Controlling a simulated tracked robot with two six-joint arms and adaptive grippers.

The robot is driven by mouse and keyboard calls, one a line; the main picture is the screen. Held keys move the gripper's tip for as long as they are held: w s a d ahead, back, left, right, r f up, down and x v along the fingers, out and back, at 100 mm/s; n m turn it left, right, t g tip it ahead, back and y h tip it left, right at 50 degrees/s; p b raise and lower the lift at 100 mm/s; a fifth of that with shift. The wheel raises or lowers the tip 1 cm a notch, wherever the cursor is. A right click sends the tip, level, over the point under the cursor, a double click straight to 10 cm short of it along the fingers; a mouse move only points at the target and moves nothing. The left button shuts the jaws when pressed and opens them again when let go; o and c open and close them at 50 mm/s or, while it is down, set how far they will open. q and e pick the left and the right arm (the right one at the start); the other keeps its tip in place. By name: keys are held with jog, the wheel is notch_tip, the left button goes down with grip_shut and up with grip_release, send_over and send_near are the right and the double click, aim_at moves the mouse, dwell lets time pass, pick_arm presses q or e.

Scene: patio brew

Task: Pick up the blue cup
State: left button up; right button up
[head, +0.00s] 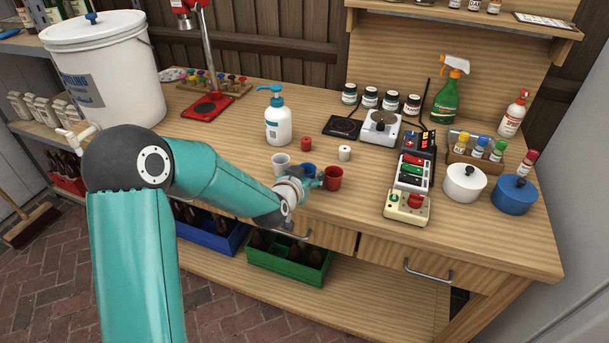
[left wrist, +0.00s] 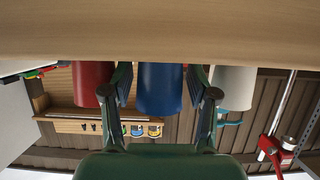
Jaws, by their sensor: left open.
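The blue cup (head: 308,169) stands on the wooden workbench between a white cup (head: 280,163) and a red cup (head: 333,178). It is partly hidden behind my left gripper (head: 311,181) in the head view. In the left wrist view, which looks upside down, the blue cup (left wrist: 160,88) is between the two open fingers. The red cup (left wrist: 93,84) is just outside one finger and the white cup (left wrist: 234,88) just outside the other. I cannot tell whether the fingers touch any cup. My right gripper is not in view.
A white pump bottle (head: 278,122), a small red item (head: 306,144) and a small white item (head: 344,153) stand behind the cups. The bench's front edge is close.

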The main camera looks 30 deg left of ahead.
pick_arm(q)
jog(key=shift+c, duration=0.2)
jog(key=c, duration=0.6)
jog(key=shift+r, duration=0.1)
